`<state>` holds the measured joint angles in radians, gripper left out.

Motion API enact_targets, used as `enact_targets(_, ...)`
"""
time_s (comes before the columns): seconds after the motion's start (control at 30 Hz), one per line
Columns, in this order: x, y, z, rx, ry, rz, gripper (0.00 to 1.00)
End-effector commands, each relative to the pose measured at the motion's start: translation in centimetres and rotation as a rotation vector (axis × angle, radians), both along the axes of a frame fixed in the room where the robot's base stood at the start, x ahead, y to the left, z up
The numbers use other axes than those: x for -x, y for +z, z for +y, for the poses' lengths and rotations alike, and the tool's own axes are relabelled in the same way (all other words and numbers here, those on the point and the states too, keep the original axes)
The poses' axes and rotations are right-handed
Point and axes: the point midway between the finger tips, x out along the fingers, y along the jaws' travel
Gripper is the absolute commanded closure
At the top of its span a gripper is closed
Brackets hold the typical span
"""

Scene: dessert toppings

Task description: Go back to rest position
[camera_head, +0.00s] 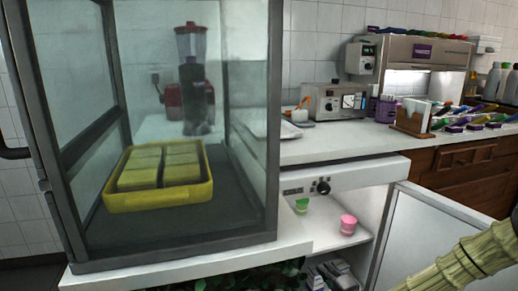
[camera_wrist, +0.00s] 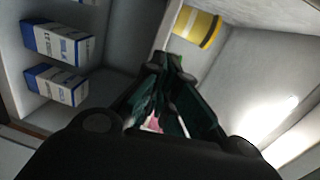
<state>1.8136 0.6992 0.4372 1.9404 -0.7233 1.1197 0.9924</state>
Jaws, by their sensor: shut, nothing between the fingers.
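My gripper (camera_wrist: 166,68) shows in the wrist view, its dark green fingers closed together with nothing held. It is inside or at the mouth of a white-walled compartment. A bit of pink (camera_wrist: 153,124) shows between the finger links; I cannot tell for certain what it is. In the head view the gripper is not visible. There, a green cup (camera_head: 301,206) and a pink cup (camera_head: 348,224) stand on the shelf of the open white cabinet under the counter.
The cabinet door (camera_head: 432,245) stands open at the right. Blue-and-white boxes (camera_wrist: 55,42) and a yellow container (camera_wrist: 195,27) are near my gripper. A glass case holds a yellow tray (camera_head: 207,190). A metal appliance (camera_head: 338,101) and a wooden holder (camera_head: 413,119) stand on the counter (camera_head: 345,142).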

Motion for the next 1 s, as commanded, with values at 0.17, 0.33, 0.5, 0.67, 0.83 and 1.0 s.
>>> enact_targets(0.17, 2.5, -2.9, 2.3, 0.076, 0.042, 0.075, 1.0)
enact_targets(0.33, 6.3, -6.5, 4.8, 0.183, 0.104, 0.173, 1.0)
enact_targets(0.5, 13.1, -11.7, 7.4, 0.358, 0.215, 0.319, 1.0)
enact_targets(0.67, 20.8, -15.9, 8.6, 0.542, 0.346, 0.461, 1.0)
enact_targets(0.83, 29.3, -19.1, 8.1, 0.735, 0.497, 0.604, 1.0)
enact_targets(1.0, 37.3, -20.5, 6.2, 0.915, 0.657, 0.734, 1.0)
